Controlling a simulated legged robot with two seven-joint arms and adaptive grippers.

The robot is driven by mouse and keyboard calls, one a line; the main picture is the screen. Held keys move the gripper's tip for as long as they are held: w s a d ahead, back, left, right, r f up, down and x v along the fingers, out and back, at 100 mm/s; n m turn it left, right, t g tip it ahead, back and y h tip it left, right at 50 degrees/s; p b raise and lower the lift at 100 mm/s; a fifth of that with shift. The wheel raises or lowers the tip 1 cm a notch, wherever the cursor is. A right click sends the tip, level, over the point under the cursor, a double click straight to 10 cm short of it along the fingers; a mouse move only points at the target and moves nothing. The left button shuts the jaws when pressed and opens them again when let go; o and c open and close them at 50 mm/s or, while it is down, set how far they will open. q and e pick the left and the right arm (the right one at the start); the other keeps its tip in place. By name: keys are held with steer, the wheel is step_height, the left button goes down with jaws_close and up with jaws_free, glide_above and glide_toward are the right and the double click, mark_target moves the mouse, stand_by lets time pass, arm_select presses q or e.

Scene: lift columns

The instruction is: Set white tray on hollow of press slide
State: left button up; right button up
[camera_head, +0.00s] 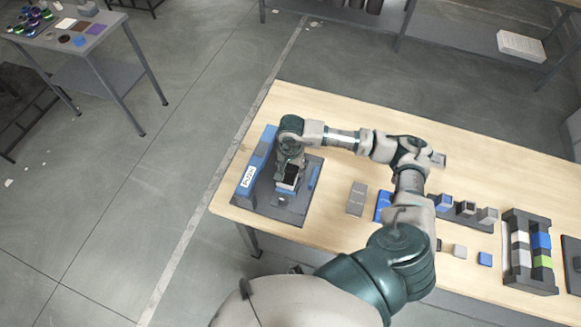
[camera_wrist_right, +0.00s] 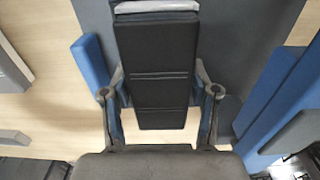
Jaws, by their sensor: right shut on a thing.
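My right gripper (camera_head: 289,160) points down over the press at the left end of the table. In the right wrist view the tray (camera_wrist_right: 157,6) shows a pale edge and a long black ribbed face between the fingertips (camera_wrist_right: 160,100). The press has a dark grey base (camera_head: 282,207), a tall blue block with a white label (camera_head: 249,177) and a thin blue bar (camera_head: 314,175). The hollow of the slide is hidden, and I cannot tell whether the tray touches it. My left gripper is out of view.
To the right on the wooden table (camera_head: 345,125) are a grey plate (camera_head: 357,198), a blue piece (camera_head: 383,206), a dark rack with small blocks (camera_head: 466,208) and a black holder with coloured blocks (camera_head: 530,250).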

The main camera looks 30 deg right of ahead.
steer(key=shift+d+f, duration=0.25)
steer(key=shift+d, duration=0.25)
steer(key=shift+d+f, duration=0.15)
steer(key=shift+d, duration=0.05)
steer(key=shift+a, duration=0.5)
steer(key=shift+a+r, duration=0.2)
steer(key=shift+a, duration=0.2)
steer(key=shift+d, duration=0.1)
steer(key=shift+d+f+b, duration=0.25)
steer(key=shift+d+b, duration=0.2)
steer(key=shift+d, duration=0.15)
steer(key=shift+d+f, duration=0.1)
steer(key=shift+d, duration=0.3)
steer(key=shift+a, duration=0.6)
steer(key=o, duration=1.2)
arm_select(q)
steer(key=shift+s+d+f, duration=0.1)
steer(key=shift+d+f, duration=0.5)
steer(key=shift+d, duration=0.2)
arm_select(e)
steer(key=shift+o, duration=0.2)
steer(key=shift+d, duration=0.2)
